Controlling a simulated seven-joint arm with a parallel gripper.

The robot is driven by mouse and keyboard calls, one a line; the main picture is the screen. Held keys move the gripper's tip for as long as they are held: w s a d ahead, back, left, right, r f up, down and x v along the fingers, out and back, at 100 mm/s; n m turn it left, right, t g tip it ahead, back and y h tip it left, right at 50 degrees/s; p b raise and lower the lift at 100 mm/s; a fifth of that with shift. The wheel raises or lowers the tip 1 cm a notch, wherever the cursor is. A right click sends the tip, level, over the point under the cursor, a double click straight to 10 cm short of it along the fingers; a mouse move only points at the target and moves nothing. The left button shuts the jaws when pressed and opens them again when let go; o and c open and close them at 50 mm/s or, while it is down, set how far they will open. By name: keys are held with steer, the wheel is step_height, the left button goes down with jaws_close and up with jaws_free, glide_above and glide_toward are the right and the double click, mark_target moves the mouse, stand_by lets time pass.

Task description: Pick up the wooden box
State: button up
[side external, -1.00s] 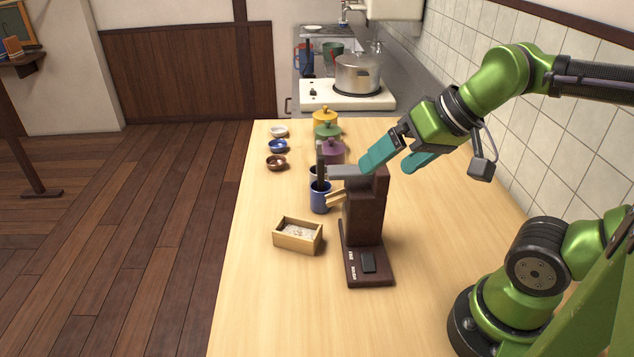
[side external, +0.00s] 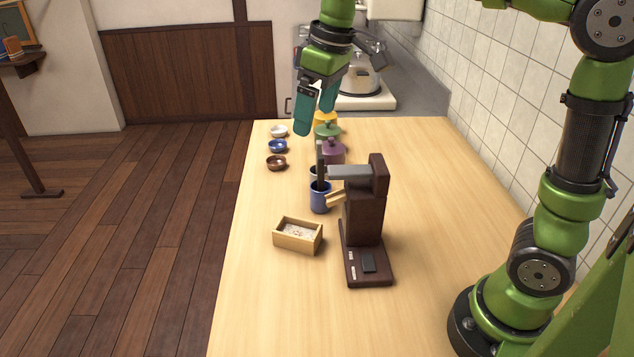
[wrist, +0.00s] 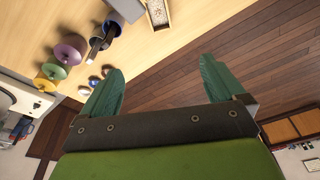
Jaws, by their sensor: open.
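The wooden box (side external: 297,243) is a small open-topped light-wood box with pale, speckled contents. It stands on the left part of the table, left of the dark coffee machine. The wrist view shows part of the box (wrist: 158,16), cut off at the top edge. My gripper (side external: 315,126) has teal fingers and is open and empty. It is in the air above the far part of the table, well behind the box in the side view. In the wrist view the fingers (wrist: 158,85) are spread apart with nothing between them.
The dark brown machine (side external: 364,215) stands right of the box, with a blue mug (side external: 320,197) behind the box. Small bowls (side external: 276,163) and lidded pots (side external: 333,151) stand farther back. A stove holds a steel pot (side external: 358,80). The near table is clear.

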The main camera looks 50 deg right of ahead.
steer(key=w+f, duration=0.1)
steer(key=w, duration=0.1)
steer(key=n, duration=0.1)
glide_above(296, 233)
steer(key=s, duration=0.1)
steer(key=shift+g, duration=0.4)
steer(key=f, duration=2.2)
steer(key=shift+s+d, duration=0.15)
steer(key=shift+d, duration=0.25)
steer(key=f, duration=0.4)
steer(key=w+f, duration=0.1)
steer(key=f, duration=0.1)
steer(key=shift+a+f, duration=0.2)
steer(key=shift+a, duration=0.15)
steer(key=shift+r, duration=0.1)
steer(key=c, duration=1.3)
